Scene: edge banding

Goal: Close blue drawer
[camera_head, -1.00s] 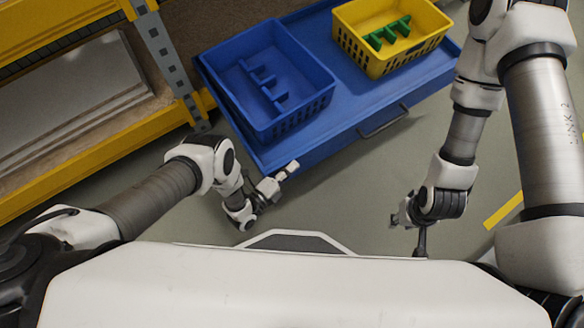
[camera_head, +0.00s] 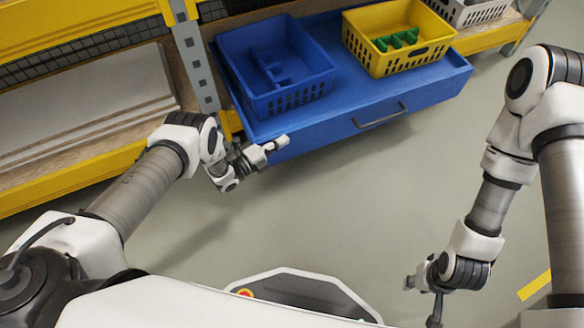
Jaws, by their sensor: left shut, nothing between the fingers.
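The blue drawer (camera_head: 420,88) is pulled out from the yellow shelf, its front face toward me with a dark handle (camera_head: 381,116) on it. A blue basket (camera_head: 285,93) and a yellow basket (camera_head: 398,52) stand in the drawer. My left gripper (camera_head: 279,144) is shut and empty, at the left part of the drawer's front face; whether it touches is unclear. My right gripper (camera_head: 410,283) is low over the floor at the right, apart from the drawer; its fingers are too small to read.
The yellow shelf (camera_head: 70,181) holds pale boards (camera_head: 85,110) at the left. A grey basket (camera_head: 470,10) stands at the back right. Open floor (camera_head: 330,215) lies between my base and the drawer. A yellow floor line (camera_head: 534,285) is at the right.

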